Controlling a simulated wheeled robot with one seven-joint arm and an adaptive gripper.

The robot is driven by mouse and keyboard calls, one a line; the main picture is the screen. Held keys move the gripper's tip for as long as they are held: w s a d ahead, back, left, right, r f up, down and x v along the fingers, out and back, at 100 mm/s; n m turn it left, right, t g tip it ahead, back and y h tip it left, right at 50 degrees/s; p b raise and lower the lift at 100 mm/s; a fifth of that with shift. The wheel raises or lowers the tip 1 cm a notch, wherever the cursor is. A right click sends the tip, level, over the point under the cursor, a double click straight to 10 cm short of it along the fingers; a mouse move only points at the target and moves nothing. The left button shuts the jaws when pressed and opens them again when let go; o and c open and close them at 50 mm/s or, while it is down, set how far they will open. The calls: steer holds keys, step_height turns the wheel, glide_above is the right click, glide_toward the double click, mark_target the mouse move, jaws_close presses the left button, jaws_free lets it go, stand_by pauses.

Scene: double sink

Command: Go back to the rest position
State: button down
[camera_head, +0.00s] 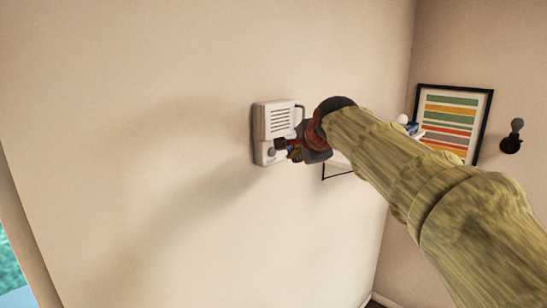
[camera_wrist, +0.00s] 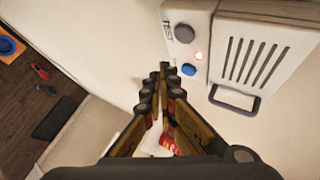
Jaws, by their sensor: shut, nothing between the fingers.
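My gripper (camera_head: 284,147) is shut and empty, held up close to a white wall unit in the head view. In the wrist view my gripper (camera_wrist: 162,72) has its two fingers together at the tips, just beside the unit's lower end. The white wall unit (camera_head: 276,122) has a slotted grille and a handle-like loop on its side. I cannot tell whether the fingertips touch the unit.
A black-framed striped picture (camera_head: 451,120) and a wall lamp (camera_head: 513,136) are on the right wall. A shelf partly shows behind my arm. In the wrist view, small objects, including a red one (camera_wrist: 40,71) and a blue round one (camera_wrist: 8,46), lie on a dark wooden surface.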

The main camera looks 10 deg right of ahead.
steer(key=shift+s+d, duration=0.4)
steer(key=shift+s, duration=0.25)
steer(key=s+f+n+g+b, duration=0.2)
steer(key=s+f+n+b, duration=0.3)
steer(key=s+f, duration=0.8)
steer(key=s+a+f+n+g+b, duration=0.1)
steer(key=s+f+n+b, duration=0.4)
steer(key=s+f+b, duration=0.6)
steer(key=s+f+n+g+b, duration=0.3)
steer(key=s+f+n+b, duration=0.3)
steer(key=s+f, duration=0.9)
step_height(320, 180, down, 14)
steer(key=b, duration=0.2)
steer(key=shift+a+f+b, duration=0.2)
steer(key=shift+a+b, duration=0.1)
steer(key=shift+a, duration=0.05)
